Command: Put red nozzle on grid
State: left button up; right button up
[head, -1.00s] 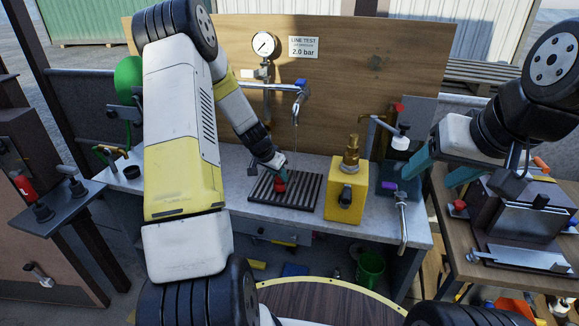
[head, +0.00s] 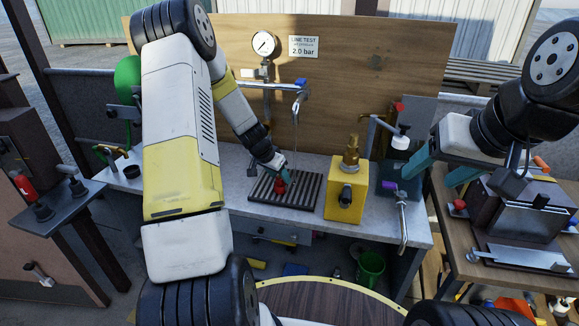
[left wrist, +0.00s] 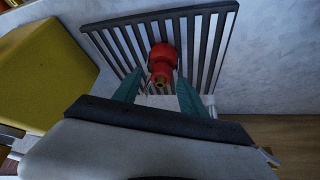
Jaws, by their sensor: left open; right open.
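The red nozzle (head: 279,187) stands on the dark slatted grid (head: 305,193) on the bench, under the tap. In the left wrist view the red nozzle (left wrist: 162,60) rests over the slats of the grid (left wrist: 207,50), its brass tip facing the camera. My left gripper (head: 284,172) is at the nozzle. In the left wrist view its two teal fingers (left wrist: 157,90) are spread on either side of the brass end, with gaps to it. My right gripper (head: 435,166) is open and empty at the right, its fingers apart above the bench's right end.
A yellow block with a brass fitting (head: 345,188) stands just right of the grid. A tap (head: 299,92) hangs above the grid from the pipe. A lever valve (head: 401,200) is at the bench's right front. Bare bench lies left of the grid.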

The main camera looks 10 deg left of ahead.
pick_arm(q)
jog(key=s+d+r, duration=0.1)
jog(key=s+r, duration=0.4)
jog(key=r, duration=0.4)
jog(key=s+r, duration=0.4)
jog(key=r, duration=0.5)
jog(key=s+d+r+n, duration=0.1)
jog(key=s+r, duration=0.3)
jog(key=s, duration=0.4)
jog(key=s+d+r+n, duration=0.2)
jog(key=s+d+r, duration=0.1)
jog(key=s, duration=0.5)
jog(key=s+d+r+n+t, duration=0.1)
jog(key=s+r, duration=0.3)
jog(key=s, duration=0.4)
jog(key=shift+d+r, duration=0.4)
jog(key=shift+d, duration=0.1)
